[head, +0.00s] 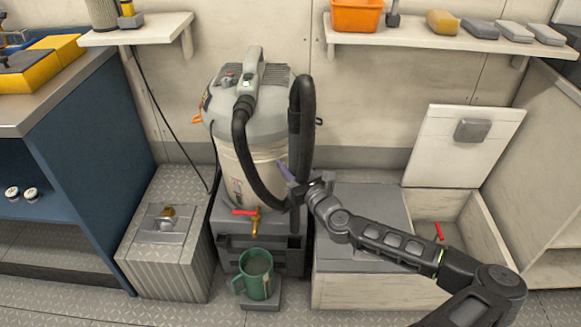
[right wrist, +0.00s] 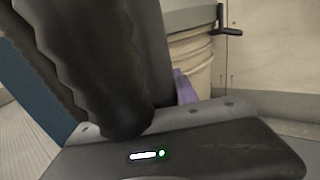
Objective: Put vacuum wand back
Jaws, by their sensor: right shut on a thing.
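The vacuum (head: 255,125) is a pale bucket with a grey motor lid, standing on a dark grey crate-like base (head: 290,258). Its black hose (head: 243,150) runs from the lid down the front. The black vacuum wand (head: 303,110) stands nearly upright at the bucket's right side. My right gripper (head: 293,192) is shut on the wand's lower part, close to the bucket; its fingertips are partly hidden. The right wrist view shows a black ribbed length (right wrist: 95,70) and a dark smooth part at the gripper (right wrist: 190,140). A small purple piece (right wrist: 184,88) shows behind. My left gripper is out of view.
A green mug (head: 258,277) stands before the vacuum, under a brass tap with a red handle (head: 245,212). A grey ribbed box (head: 165,245) is on the left. An open locker (head: 480,235) with a raised lid (head: 460,150) is on the right. Shelves hang above.

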